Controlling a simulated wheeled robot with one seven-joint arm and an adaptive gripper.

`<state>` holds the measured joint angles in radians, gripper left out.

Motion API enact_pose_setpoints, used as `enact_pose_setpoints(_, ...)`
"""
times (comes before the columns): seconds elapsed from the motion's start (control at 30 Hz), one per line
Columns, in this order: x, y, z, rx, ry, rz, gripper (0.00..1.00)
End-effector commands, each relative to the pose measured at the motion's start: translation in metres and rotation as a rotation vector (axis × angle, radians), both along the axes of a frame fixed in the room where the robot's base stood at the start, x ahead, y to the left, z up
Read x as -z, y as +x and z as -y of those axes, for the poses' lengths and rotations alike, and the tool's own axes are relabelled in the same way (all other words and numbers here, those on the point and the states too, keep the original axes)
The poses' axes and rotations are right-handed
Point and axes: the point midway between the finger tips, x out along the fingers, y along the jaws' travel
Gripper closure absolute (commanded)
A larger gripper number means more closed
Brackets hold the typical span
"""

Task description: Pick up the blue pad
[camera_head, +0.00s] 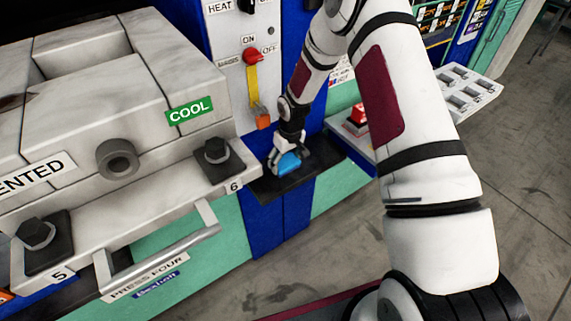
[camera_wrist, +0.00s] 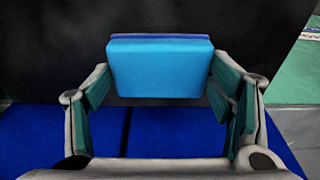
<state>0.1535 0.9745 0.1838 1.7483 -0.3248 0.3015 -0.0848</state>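The blue pad (camera_wrist: 160,68) is a bright blue block with a darker blue top edge. In the wrist view it sits between the two fingers of my gripper (camera_wrist: 160,80), whose tips meet its left and right sides. In the head view the blue pad (camera_head: 289,163) is small and lies at the black shelf (camera_head: 265,187), with my gripper (camera_head: 284,155) right over it. My gripper looks shut on the pad's sides. Whether the pad touches the shelf is hard to tell.
A large pale press (camera_head: 75,115) with a COOL label and handle fills the left. A panel with a yellow lever (camera_head: 252,85) stands behind my gripper. A red button (camera_head: 357,115) and a white slotted tray (camera_head: 467,92) are to the right. Open floor lies at lower right.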

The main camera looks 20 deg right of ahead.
Motion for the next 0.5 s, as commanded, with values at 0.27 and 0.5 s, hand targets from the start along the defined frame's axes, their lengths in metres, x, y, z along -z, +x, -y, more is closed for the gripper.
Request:
enact_pose_setpoints(0.27, 0.0, 0.0, 0.0, 0.0, 0.0, -0.001, 0.4)
enact_pose_setpoints(0.5, -0.014, 0.001, 0.001, 0.0, 0.0, 0.002, 0.4)
